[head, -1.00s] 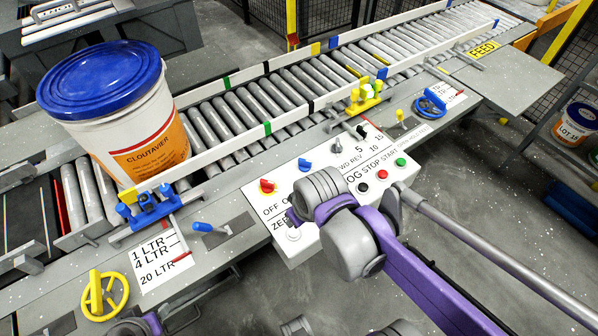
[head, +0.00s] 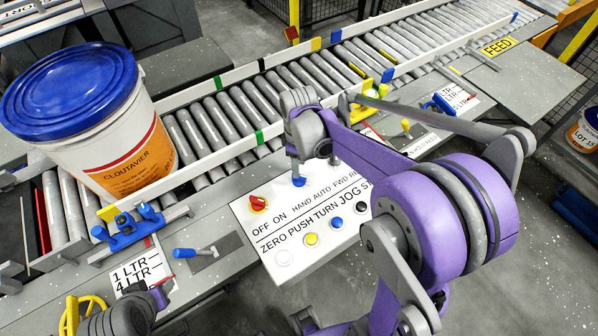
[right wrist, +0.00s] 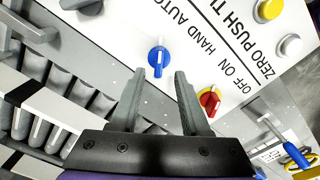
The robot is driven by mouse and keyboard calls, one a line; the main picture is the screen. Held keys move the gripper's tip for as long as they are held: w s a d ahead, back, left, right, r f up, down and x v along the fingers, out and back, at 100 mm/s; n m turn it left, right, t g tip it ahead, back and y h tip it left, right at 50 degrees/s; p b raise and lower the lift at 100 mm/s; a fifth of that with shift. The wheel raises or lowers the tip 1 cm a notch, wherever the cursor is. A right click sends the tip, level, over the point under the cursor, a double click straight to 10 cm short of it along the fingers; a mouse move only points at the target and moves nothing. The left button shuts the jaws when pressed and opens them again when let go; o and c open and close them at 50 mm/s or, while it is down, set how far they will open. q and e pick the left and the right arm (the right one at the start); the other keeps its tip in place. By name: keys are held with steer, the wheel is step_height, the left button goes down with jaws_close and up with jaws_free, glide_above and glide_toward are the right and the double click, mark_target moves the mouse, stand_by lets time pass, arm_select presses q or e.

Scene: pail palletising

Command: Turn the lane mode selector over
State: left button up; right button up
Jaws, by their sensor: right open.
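The lane mode selector is most likely the blue knob (head: 299,181) by the HAND AUTO lettering on the white control panel (head: 262,238). In the right wrist view the blue knob (right wrist: 158,57), with a white pointer line, lies just beyond the fingertips, roughly in line with the gap. My right gripper (head: 314,168) is open and empty above the panel at this knob; in the right wrist view its two grey fingers (right wrist: 162,75) stand apart. Contact with the knob cannot be made out. Part of my left arm shows at bottom left, its fingertips unseen.
A red knob (head: 258,203) sits left of the blue one, and a grey knob (right wrist: 82,5) lies on its other side. Yellow (head: 310,239) and blue (head: 336,222) push buttons line the panel's front. A large pail (head: 110,130) stands on the roller conveyor behind.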

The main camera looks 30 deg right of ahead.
mark_target(301, 179)
steer(key=shift+f, duration=2.15)
jaws_close()
